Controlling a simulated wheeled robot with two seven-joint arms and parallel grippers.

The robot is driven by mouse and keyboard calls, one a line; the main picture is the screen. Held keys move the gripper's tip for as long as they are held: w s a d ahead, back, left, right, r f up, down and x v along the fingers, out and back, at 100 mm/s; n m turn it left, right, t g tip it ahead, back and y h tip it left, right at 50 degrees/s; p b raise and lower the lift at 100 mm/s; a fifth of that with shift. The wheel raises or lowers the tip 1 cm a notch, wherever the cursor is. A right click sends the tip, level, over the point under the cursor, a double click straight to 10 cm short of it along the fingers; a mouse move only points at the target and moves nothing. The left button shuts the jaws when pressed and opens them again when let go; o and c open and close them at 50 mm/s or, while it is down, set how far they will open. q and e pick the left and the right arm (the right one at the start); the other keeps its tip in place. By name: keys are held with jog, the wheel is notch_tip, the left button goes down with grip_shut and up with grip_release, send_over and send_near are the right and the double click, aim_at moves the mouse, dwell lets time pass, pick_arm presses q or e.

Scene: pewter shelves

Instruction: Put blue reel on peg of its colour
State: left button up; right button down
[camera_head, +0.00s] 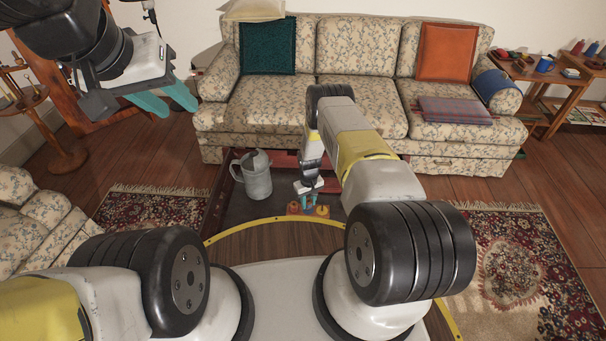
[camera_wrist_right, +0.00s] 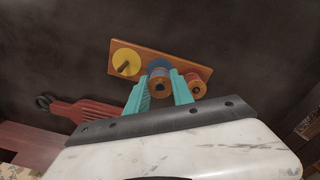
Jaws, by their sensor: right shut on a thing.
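A wooden board (camera_wrist_right: 145,50) carries a yellow disc (camera_wrist_right: 122,58) with a bare peg, a blue disc (camera_wrist_right: 158,64) and a red disc (camera_wrist_right: 190,76). A wooden reel (camera_wrist_right: 197,90) stands at the red disc. My right gripper (camera_wrist_right: 161,95) is shut on the blue reel (camera_wrist_right: 160,84), its teal fingers on either side. The blue reel lines up with the blue disc; I cannot tell whether it is around the peg, which is hidden. In the head view my right gripper (camera_head: 307,198) is low at the board. My left gripper (camera_head: 172,102) is raised at upper left, open and empty.
A grey jug (camera_head: 257,177) stands on the dark surface left of my right gripper. A red slotted tool (camera_wrist_right: 95,113) lies near the board in the wrist view. A floral sofa (camera_head: 360,95) is behind. The dark surface beyond the board is clear.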

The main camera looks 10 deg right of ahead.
jog(key=shift+f, duration=0.55)
jog(key=c, duration=1)
grip_release()
jog(key=shift+r, duration=0.15)
notch_tip(320, 180, up, 8)
jog(key=shift+f, duration=0.2)
